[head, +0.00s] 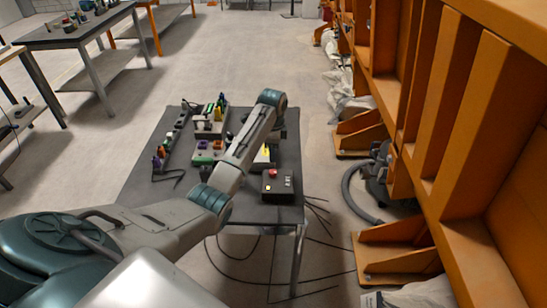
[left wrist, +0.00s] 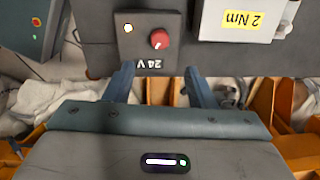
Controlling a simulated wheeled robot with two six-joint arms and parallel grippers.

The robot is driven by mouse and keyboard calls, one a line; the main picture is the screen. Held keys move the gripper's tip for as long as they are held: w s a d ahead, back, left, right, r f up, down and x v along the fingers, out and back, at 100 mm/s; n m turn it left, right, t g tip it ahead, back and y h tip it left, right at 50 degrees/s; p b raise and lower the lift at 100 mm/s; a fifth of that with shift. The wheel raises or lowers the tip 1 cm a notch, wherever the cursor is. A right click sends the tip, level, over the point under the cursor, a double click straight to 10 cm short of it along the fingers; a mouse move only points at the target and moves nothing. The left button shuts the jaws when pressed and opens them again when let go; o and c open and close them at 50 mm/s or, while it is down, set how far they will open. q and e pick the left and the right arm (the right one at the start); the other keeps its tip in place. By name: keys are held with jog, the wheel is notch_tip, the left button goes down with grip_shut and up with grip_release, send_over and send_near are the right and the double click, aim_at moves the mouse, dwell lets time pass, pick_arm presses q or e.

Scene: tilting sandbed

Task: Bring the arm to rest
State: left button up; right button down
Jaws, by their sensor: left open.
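My left arm (head: 246,148) comes in from the lower left in the head view and reaches over the dark workbench (head: 147,188). Its wrist is bent down at the far end, above the bench's right side. In the left wrist view my left gripper (left wrist: 159,78) is open, with two blue-grey fingers apart and nothing between them. My right gripper is in neither view.
A light box labelled 2 Nm (left wrist: 278,20) is beside the 24 V box. Several small devices stand on the bench, with a rail (head: 172,140) at its left. Orange framing (head: 440,100) lines the right side. Cables hang below the bench; floor (head: 150,105) beyond it is clear.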

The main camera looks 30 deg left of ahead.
pick_arm(q)
jog(key=shift+r, duration=0.1)
dwell(0.4)
jog(key=s+d+f+n+t+y, duration=0.15)
jog(key=s+d+f, duration=0.3)
jog(key=s, duration=0.45)
jog(key=s+d+f+n+h, duration=0.1)
jog(key=s+d+f+n, duration=0.25)
jog(key=s+f, duration=0.45)
jog(key=s+d+r+n+t, duration=0.1)
jog(key=s+d+r+n, duration=0.15)
jog(key=s, duration=0.55)
jog(key=s+d+r+n, duration=0.2)
jog(key=s+r, duration=0.1)
jog(key=s, duration=0.6)
jog(key=s+d+r+n+t, duration=0.1)
jog(key=s+d+r+n, duration=0.15)
jog(key=s, duration=0.55)
notch_tip(320, 180, down, 32)
jog(key=a+g+b, duration=0.2)
jog(key=a, duration=0.1)
jog(key=s+a+f+b, duration=0.1)
jog(key=s+f+b, duration=0.1)
jog(key=s+f, duration=1.6)
notch_tip(320, 180, down, 3)
jog(key=shift+s+f+g, duration=0.15)
jog(key=shift+s+g, duration=0.05)
jog(key=shift+g, duration=0.25)
